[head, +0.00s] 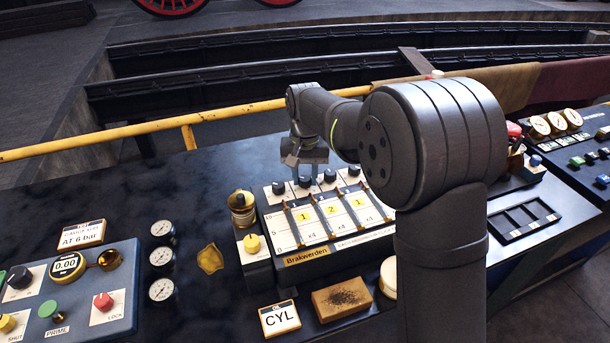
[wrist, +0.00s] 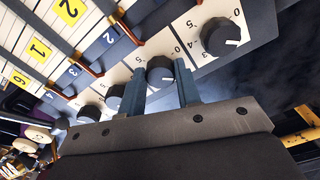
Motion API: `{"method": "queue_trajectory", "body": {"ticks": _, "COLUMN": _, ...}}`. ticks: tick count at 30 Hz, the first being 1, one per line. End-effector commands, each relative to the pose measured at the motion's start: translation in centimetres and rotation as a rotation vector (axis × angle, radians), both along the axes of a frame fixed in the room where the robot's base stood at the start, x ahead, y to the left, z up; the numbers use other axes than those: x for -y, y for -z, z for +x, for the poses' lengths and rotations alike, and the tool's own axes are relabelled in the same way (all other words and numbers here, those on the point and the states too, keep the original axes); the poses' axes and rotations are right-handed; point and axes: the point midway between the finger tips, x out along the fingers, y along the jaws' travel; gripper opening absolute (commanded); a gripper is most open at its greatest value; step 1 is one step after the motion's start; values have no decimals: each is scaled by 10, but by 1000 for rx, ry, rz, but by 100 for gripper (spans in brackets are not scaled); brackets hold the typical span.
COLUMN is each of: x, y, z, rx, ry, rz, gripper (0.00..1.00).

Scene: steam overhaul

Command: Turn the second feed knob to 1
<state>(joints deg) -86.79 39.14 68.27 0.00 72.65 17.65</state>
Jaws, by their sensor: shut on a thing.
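The second feed knob (wrist: 160,72) is a black knob with a white mark on a white scale plate. It sits between the two blue-grey fingers of my gripper (wrist: 160,68) in the wrist view. The gripper is shut on it. In the head view, my gripper (head: 303,162) points down onto the second knob from the left in a row along the back of the feed panel (head: 330,215). The fingers hide part of the scale, and I cannot read the knob's setting for sure.
The first feed knob (wrist: 220,37) is close beside the right finger, and a third knob (wrist: 115,97) is close beside the left finger. Yellow number tags (head: 330,208) stand along the panel. A yellow rail (head: 240,112) runs behind the bench.

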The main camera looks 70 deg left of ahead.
Motion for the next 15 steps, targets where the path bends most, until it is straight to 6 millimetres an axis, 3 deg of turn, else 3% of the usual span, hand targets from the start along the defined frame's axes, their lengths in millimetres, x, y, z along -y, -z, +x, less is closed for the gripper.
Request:
{"method": "queue_trajectory", "body": {"ticks": 10, "x": -1, "y": -1, "z": 0, "rx": 1, "ry": 2, "rz": 5, "gripper": 8}}
{"method": "queue_trajectory", "body": {"ticks": 11, "x": -1, "y": -1, "z": 0, "rx": 1, "ry": 2, "rz": 5, "gripper": 34}}
{"method": "queue_trajectory", "body": {"ticks": 13, "x": -1, "y": -1, "z": 0, "rx": 1, "ry": 2, "rz": 5, "gripper": 48}}
{"method": "queue_trajectory", "body": {"ticks": 15, "x": -1, "y": -1, "z": 0, "rx": 0, "ry": 2, "rz": 4, "gripper": 52}}
